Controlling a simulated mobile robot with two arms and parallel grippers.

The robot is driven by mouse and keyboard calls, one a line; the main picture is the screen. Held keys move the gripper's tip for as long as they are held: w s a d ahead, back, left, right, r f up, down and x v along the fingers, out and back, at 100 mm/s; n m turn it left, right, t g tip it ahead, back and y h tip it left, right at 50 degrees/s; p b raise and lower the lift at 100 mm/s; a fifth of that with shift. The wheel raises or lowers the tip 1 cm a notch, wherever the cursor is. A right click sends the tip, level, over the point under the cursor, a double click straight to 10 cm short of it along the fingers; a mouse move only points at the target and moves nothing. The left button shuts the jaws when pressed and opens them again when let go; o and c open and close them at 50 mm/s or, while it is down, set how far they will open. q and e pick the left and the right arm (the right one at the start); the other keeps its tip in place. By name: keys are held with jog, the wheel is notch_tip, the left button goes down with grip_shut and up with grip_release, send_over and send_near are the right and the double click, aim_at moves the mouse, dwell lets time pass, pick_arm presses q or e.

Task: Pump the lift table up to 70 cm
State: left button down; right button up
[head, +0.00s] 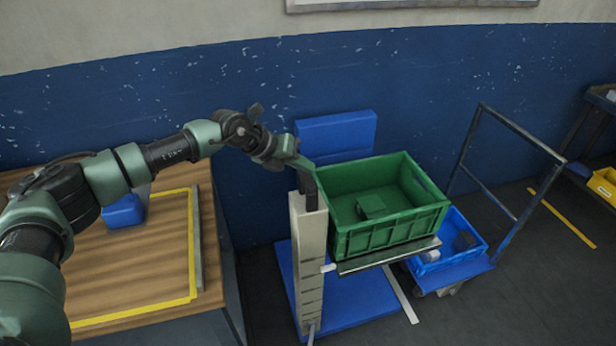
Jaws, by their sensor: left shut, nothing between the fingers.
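The lift table has a blue base plate (350,290), a pale upright column (308,255) with marks down its face, and a flat platform (388,256). A green crate (390,225) stands on the platform with a small dark green item (370,207) inside. A small white tab (328,267) sticks out beside the column, at about platform height. My left gripper (309,188) is at the column's top, by the crate's left rim, its fingers shut with nothing between them. I cannot tell whether it touches the column. The column's marks are too small to read. My right gripper is out of view.
A wooden workbench (150,250) with a yellow outline and a blue bin (125,212) stands on the left. A trolley (480,262) carrying a blue crate (445,245) stands close to the right of the lift table. A shelf with a yellow bin (603,184) is at far right.

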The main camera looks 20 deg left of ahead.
aim_at(303, 181)
pick_arm(q)
jog(key=shift+f, duration=0.1)
jog(key=shift+f, duration=0.3)
jog(key=shift+f+b, duration=1.7)
jog(key=shift+f, duration=0.75)
dwell(2.0)
jog(key=shift+r, duration=0.1)
jog(key=shift+r+p, duration=2.05)
jog(key=shift+r, duration=0.7)
jog(key=shift+r, duration=0.1)
notch_tip(303, 181, up, 5)
jog(key=p, duration=0.3)
jog(key=shift+p, duration=0.3)
